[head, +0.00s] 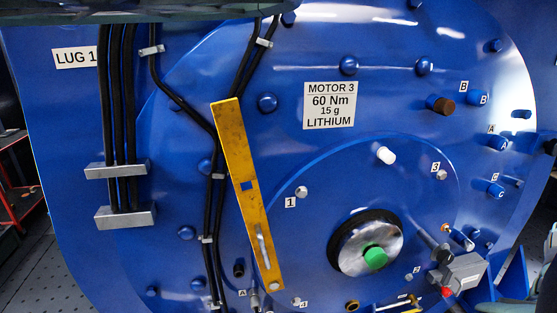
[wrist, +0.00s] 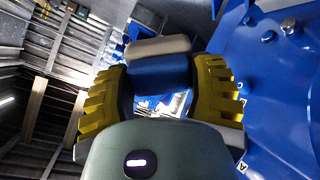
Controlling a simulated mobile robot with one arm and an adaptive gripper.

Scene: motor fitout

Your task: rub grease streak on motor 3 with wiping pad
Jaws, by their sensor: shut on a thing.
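Motor 3 (head: 290,60) is the big blue housing that fills the head view, with a white label (head: 331,106) reading "MOTOR 3, 60 Nm, 15 g, LITHIUM". My gripper (wrist: 160,74) shows in the wrist view, its yellow ribbed fingers shut on the wiping pad (wrist: 160,47), which has a beige face and a blue body. The pad appears clear of any surface, with open space beyond it. A blue painted surface stands at the right of the wrist view, apart from the pad. I cannot make out a grease streak in either view. My gripper does not show in the head view.
A yellow bar (head: 236,150) leans across the motor's front beside black cables (head: 116,125). A shaft end with a green centre (head: 375,257), a grey box with a red knob (head: 463,271) and several bolts stick out. A red rack (head: 14,190) stands far left.

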